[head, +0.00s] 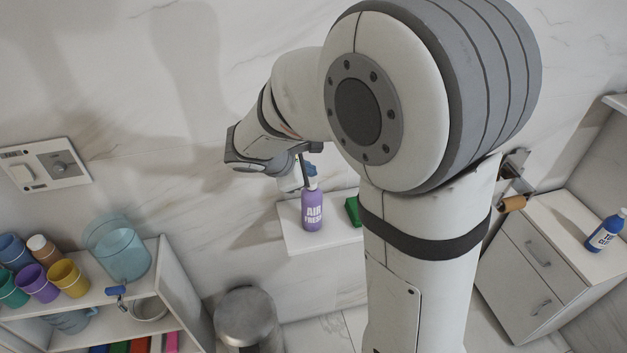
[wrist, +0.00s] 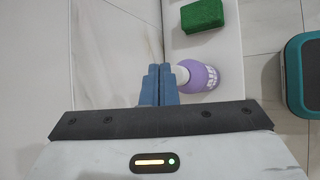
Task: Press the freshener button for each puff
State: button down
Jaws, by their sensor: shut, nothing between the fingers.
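The air freshener is a purple bottle (head: 312,210) with white lettering, upright on a small white wall shelf (head: 290,236). In the wrist view the purple bottle (wrist: 203,78) is seen from above, its pale top partly hidden behind my fingers. My gripper (head: 303,172) is at the top of the bottle in the head view. In the wrist view my gripper (wrist: 158,70) has its blue fingers shut together with nothing between them, right beside the bottle's top. I cannot tell whether the fingertips touch the button.
A green sponge (wrist: 203,13) lies on the same shelf near the bottle. A shelf unit with cups and a clear blue container (head: 118,250) stands at the left. A metal bin (head: 246,318) is below. A cabinet with a blue bottle (head: 606,232) is at the right.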

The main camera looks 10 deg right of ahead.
jog(key=shift+f, duration=0.1)
dwell(0.4)
jog(key=shift+f+b, duration=0.35)
jog(key=shift+b, duration=0.1)
jog(key=shift+f+b, duration=0.45)
dwell(0.4)
jog(key=shift+r, duration=0.15)
dwell(0.3)
jog(key=shift+r+p, duration=0.65)
jog(key=shift+r, duration=0.1)
notch_tip(320, 180, up, 5)
jog(key=p, duration=0.4)
dwell(2.4)
